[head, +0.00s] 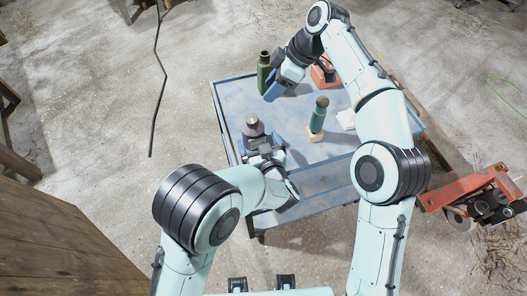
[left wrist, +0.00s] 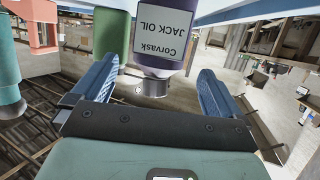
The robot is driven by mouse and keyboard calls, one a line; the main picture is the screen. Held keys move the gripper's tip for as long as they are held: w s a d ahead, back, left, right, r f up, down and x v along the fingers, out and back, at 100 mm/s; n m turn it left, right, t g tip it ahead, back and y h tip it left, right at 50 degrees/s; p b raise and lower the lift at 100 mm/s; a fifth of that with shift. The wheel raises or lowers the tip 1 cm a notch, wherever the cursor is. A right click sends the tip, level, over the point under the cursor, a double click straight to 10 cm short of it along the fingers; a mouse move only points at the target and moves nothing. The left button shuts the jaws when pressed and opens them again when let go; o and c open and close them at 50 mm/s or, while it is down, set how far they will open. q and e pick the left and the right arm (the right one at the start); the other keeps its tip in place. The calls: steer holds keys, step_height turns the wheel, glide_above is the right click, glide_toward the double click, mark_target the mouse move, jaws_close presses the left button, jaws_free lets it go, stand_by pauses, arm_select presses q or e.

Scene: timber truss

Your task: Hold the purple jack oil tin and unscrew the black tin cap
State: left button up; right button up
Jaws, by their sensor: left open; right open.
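The purple jack oil tin (head: 254,129) stands upright near the left edge of the blue table. In the left wrist view, which is upside down, the tin (left wrist: 178,70) shows a white "JACK OIL" label. Its tin cap (left wrist: 152,88) looks dark grey and is on the tin; the cap also shows on top in the head view (head: 251,119). My left gripper (head: 265,142) is open beside the tin, its fingers (left wrist: 152,92) spread to either side in the wrist view; I see no contact. My right gripper (head: 272,92) is open and empty above the table's far part.
A red object (head: 323,72) is behind. The blue table's (head: 318,182) near part is bare.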

mark_target(253, 130)
arm_select(q)
steer(key=x, duration=0.7)
steer(key=c, duration=1.7)
steer(key=shift+c, duration=0.2)
